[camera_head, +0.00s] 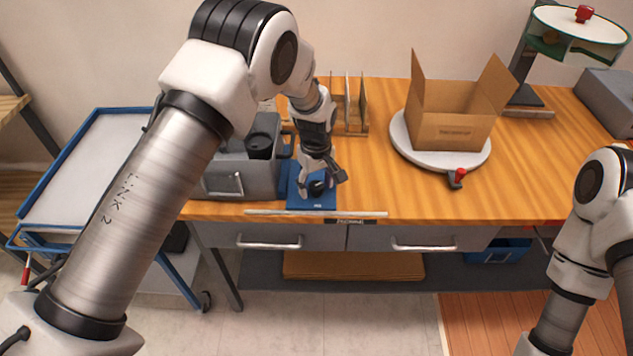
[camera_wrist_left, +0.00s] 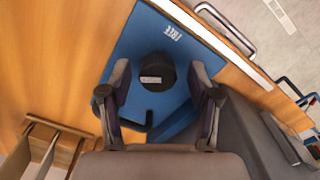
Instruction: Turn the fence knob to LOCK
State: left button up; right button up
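The black round fence knob (camera_wrist_left: 157,70) sits on a blue plate (camera_wrist_left: 140,38) at the front of the bench. A small pale mark shows on the knob, and white lettering that appears to read FREE is on the plate. My left gripper (camera_head: 322,188) is over the blue plate (camera_head: 300,203), pointing down at the knob. In the left wrist view its fingers (camera_wrist_left: 160,88) are apart on either side of the knob, with a gap on each side. LOCK lettering is not visible. My right arm shows at the right edge, its gripper out of view.
A grey box (camera_head: 222,183) holding a black cup stands left of the plate. Wooden dividers (camera_head: 350,115) stand behind it. An open carton (camera_head: 455,130) sits on a white turntable (camera_head: 407,150) with a red-knobbed clamp (camera_head: 457,177). A pale strip (camera_head: 270,212) runs along the front edge.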

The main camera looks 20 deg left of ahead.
aim_at(316, 185)
pick_arm(q)
jog(key=shift+w+r, duration=0.1)
jog(key=shift+r, duration=0.1)
jog(key=shift+r, duration=0.3)
notch_tip(316, 185, up, 11)
dwell(0.4)
